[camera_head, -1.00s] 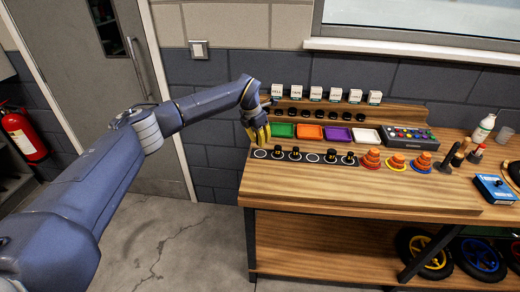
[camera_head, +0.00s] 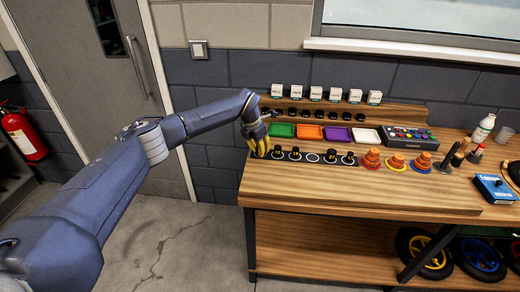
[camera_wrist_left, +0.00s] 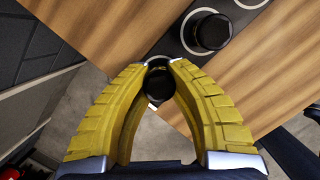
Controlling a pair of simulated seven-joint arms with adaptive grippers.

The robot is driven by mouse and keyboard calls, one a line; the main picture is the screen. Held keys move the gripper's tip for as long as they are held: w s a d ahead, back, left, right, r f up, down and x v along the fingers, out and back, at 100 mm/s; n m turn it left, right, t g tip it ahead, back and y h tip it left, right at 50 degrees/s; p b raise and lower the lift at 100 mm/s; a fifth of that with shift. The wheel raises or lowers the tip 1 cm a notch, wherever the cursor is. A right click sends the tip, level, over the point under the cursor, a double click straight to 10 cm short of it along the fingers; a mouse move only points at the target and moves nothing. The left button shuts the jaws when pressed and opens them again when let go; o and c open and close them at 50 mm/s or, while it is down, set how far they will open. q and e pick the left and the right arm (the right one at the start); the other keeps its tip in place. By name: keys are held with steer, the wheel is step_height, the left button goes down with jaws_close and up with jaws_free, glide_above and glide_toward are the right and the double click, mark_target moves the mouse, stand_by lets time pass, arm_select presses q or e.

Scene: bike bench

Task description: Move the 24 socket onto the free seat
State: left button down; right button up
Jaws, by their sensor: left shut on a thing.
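My left gripper (camera_head: 260,152) is at the leftmost seat of the black socket strip (camera_head: 304,156). In the left wrist view its yellow fingers (camera_wrist_left: 160,64) are shut on a black socket (camera_wrist_left: 159,84). A faint yellow mark on the socket's top is too small to read. Part of a pale seat ring shows just beyond this socket; whether the socket rests in the seat or hangs slightly above it, I cannot tell. A free white-ringed seat (camera_head: 313,157) shows mid-strip. Other black sockets (camera_head: 278,152) stand upright along the strip. My right gripper is not in view.
Green, orange, purple and white trays (camera_head: 310,132) lie behind the strip, with small black parts and white boxes (camera_head: 315,93) on the steps beyond. Orange stacked cones (camera_head: 372,159) stand right of the strip. The wooden bench front (camera_head: 340,190) is clear.

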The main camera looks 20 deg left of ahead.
arm_select(q)
steer(key=c, duration=1.3)
jaws_free()
steer(key=shift+r, duration=0.1)
steer(key=v, duration=1.2)
